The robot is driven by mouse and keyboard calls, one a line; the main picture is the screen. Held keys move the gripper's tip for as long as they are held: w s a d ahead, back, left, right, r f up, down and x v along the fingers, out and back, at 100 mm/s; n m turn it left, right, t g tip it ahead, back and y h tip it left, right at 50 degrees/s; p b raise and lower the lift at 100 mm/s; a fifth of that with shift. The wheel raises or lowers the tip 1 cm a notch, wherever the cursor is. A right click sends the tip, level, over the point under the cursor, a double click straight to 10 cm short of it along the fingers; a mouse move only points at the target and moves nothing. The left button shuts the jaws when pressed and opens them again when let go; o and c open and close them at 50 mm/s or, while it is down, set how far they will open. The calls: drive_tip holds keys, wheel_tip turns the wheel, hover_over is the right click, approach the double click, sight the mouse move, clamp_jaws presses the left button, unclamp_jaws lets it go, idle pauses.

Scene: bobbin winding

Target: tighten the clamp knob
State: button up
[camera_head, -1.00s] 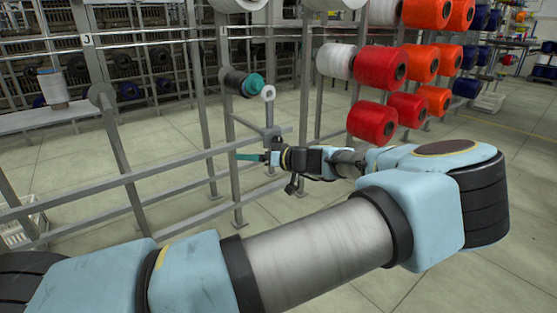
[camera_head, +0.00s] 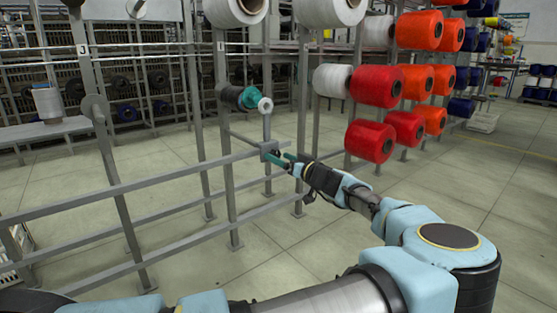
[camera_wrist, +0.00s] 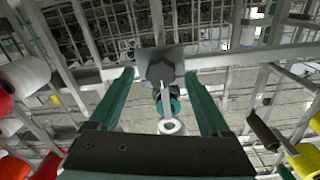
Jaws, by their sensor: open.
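The grey clamp (camera_head: 268,147) sits on the upper rail, at the foot of a thin post. In the wrist view its dark grey knob (camera_wrist: 160,72) stands in front of a square plate (camera_wrist: 177,55). My gripper (camera_head: 283,159) is just right of the clamp in the head view, with its teal fingers pointing at it. In the wrist view the open fingers of my gripper (camera_wrist: 160,75) lie one on each side of the knob, with gaps on both sides. I cannot tell how far the fingertips reach along the knob.
A white ring (camera_head: 265,105) tops the thin post, beside a dark and teal bobbin (camera_head: 240,98). Grey rails (camera_head: 130,188) run to the left. Red bobbins (camera_head: 376,87) and white bobbins (camera_head: 333,79) hang at the right, above my forearm. The floor (camera_head: 400,180) beneath is clear.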

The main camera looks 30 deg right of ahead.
drive_tip(key=shift+w+a, duration=0.15)
drive_tip(key=shift+w, duration=0.5)
